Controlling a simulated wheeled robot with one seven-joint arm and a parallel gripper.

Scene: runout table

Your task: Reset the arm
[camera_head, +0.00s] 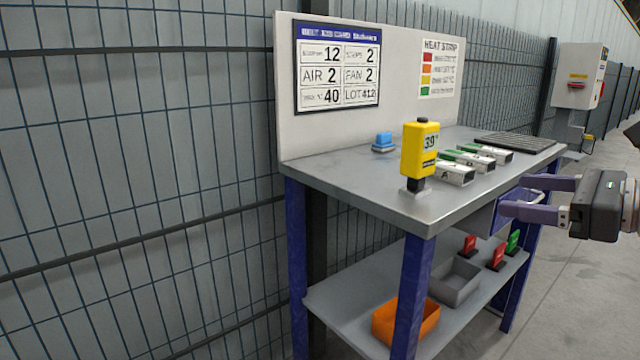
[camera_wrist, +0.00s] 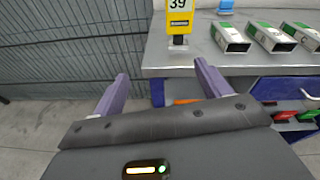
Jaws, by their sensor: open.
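My gripper (camera_head: 512,197) is at the right of the head view, in front of the table's right front side. Its two purple fingers are apart with nothing between them. In the wrist view my gripper (camera_wrist: 160,88) also shows open and empty, pointing toward the table's front edge. The metal table (camera_head: 385,195) has blue legs and a lower shelf. A yellow device (camera_head: 419,150) reading 39 stands upright near the table's front left corner; it also shows in the wrist view (camera_wrist: 180,18), beyond the fingers and apart from them.
Several metal pieces with green tops (camera_head: 456,173) lie in a row on the table, near a blue object (camera_head: 384,142) and a dark ribbed mat (camera_head: 515,143). The shelf holds an orange bin (camera_head: 405,322), a grey bin (camera_head: 455,284) and red and green tags (camera_head: 496,256). A wire fence (camera_head: 140,190) stands left.

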